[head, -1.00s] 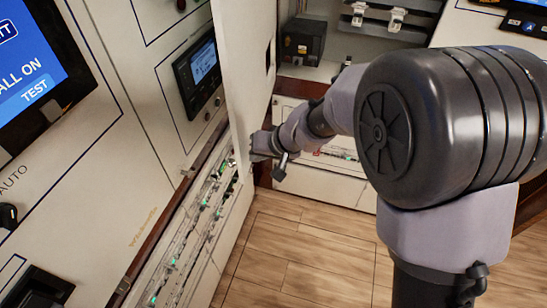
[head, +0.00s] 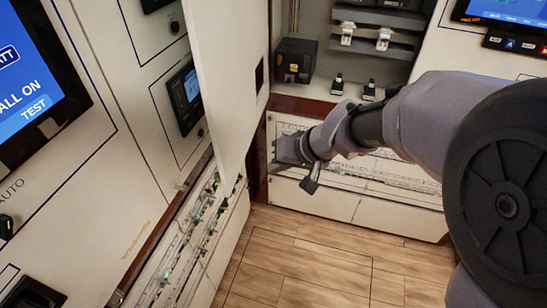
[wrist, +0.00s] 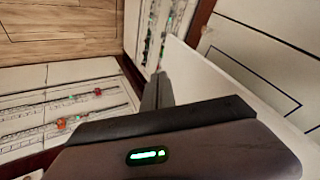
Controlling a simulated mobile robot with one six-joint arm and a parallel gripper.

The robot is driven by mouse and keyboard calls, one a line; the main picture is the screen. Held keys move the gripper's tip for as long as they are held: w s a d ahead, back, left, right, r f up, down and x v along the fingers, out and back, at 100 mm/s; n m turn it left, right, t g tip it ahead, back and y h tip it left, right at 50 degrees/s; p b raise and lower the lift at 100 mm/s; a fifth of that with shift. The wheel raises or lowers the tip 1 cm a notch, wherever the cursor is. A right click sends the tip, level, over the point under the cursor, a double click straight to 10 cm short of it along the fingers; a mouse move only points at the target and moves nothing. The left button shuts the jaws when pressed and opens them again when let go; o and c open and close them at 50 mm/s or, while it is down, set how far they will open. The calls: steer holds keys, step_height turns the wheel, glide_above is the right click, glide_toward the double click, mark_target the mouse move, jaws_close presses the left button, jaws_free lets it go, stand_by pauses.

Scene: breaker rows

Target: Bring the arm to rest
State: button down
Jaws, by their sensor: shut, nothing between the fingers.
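My gripper (head: 280,152) shows in the head view at the end of my arm, just right of the lower edge of an open white door panel (head: 226,85). My arm reaches in from the right of the head view.
A left breaker row (head: 192,240) with green lights runs along the near cabinet. Another breaker row (head: 385,176) lies low on the far cabinet, behind my arm. A black box (head: 296,60) sits on the shelf. The wooden floor (head: 310,262) is clear.

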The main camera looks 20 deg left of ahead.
steer(key=s+d+r+m+t+h+b, duration=0.2)
steer(key=s+d+m+h+b, duration=0.2)
steer(key=s+d, duration=1.5)
steer(key=d+m+b, duration=0.2)
steer(key=m, duration=0.2)
steer(key=shift+s+d+t+h+b, duration=0.3)
steer(key=shift+h+b, duration=0.05)
steer(key=shift+h, duration=0.05)
stand_by(0.6)
